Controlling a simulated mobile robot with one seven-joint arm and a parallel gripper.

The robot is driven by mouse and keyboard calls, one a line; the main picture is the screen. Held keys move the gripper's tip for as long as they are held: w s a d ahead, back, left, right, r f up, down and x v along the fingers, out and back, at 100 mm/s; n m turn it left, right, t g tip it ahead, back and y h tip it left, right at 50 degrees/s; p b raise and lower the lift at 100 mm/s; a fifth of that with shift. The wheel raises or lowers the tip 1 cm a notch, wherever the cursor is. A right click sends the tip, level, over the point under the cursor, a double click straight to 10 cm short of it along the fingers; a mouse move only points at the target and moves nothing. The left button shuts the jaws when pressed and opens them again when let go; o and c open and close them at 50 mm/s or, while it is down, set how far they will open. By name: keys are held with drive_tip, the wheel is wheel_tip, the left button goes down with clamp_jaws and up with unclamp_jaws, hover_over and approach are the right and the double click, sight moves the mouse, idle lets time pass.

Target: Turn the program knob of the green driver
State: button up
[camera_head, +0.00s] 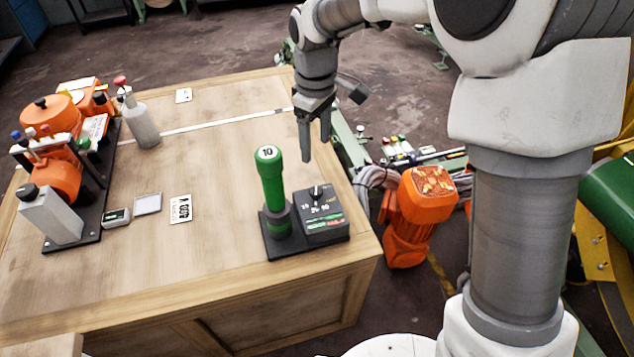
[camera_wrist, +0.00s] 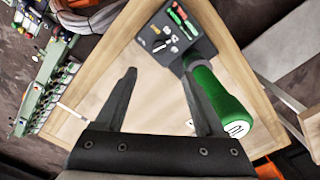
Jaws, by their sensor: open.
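The green driver (camera_head: 272,180) stands upright on a dark base near the table's front right corner, with a "10" on its white top. Beside it on the same base is a black control box (camera_head: 322,214) with printed marks. The program knob (camera_head: 316,191) is on the box's top face. My gripper (camera_head: 315,150) is open and empty, pointing down above and behind the box, apart from it. In the wrist view the box (camera_wrist: 160,38) lies beyond my fingers, and the green driver (camera_wrist: 222,100) is at the right, partly behind the right finger.
The wooden table (camera_head: 215,130) has free room behind the driver. A small card (camera_head: 181,209) lies left of the driver. An orange machine (camera_head: 420,205) stands beyond the table's right edge.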

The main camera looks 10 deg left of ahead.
sight(316, 190)
wheel_tip(316, 190, down, 14)
drive_tip(key=b, duration=0.2)
drive_tip(key=shift+b, duration=0.35)
clamp_jaws()
